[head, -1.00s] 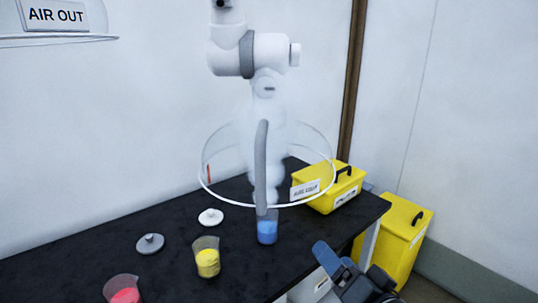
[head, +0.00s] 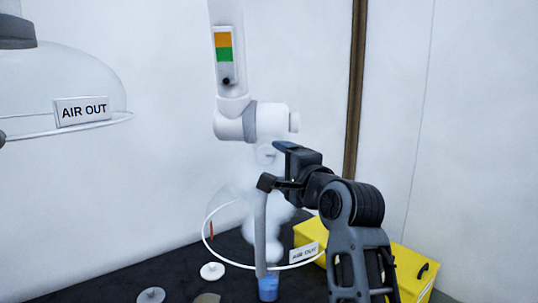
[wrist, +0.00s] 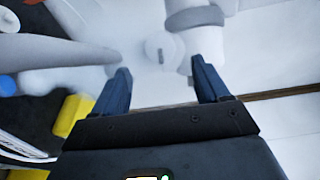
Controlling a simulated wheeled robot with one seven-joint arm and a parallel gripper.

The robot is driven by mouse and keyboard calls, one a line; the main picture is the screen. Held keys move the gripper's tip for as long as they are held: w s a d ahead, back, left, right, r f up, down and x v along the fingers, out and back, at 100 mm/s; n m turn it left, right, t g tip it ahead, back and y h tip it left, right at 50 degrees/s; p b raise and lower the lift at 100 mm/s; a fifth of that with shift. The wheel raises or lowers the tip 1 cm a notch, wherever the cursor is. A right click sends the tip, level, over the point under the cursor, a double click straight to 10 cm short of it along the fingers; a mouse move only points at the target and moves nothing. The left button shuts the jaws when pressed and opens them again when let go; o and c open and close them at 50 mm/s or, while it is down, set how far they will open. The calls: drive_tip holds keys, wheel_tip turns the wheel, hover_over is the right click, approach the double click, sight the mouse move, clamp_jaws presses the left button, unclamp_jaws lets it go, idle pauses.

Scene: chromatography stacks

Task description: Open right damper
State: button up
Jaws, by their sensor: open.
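The right white duct (head: 238,122) hangs down the middle of the head view. Below its grey-banded elbow is a small round white disc with a grey slot or handle, which looks like the right damper (head: 265,154). In the wrist view the damper (wrist: 160,49) lies ahead, between and beyond the fingertips. My gripper (head: 273,166) is open and empty, close to the duct just below the elbow. Its blue fingers (wrist: 160,68) stand apart on either side of the damper in the wrist view. I cannot tell whether they touch anything.
A clear hood with a white rim (head: 222,259) and "AIR OUT" label hangs below. Another hood (head: 72,90) is at left. The black table (head: 100,278) holds lids; a yellow case (head: 313,262) stands at right.

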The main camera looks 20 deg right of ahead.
sight(268, 156)
drive_tip(key=shift+w+a+p, duration=0.15)
drive_tip(key=shift+w+p, duration=0.25)
drive_tip(key=shift+w, duration=1.35)
drive_tip(key=shift+w+a+p, duration=0.1)
drive_tip(key=shift+w+p, duration=0.25)
drive_tip(key=shift+w, duration=1.35)
drive_tip(key=c, duration=1)
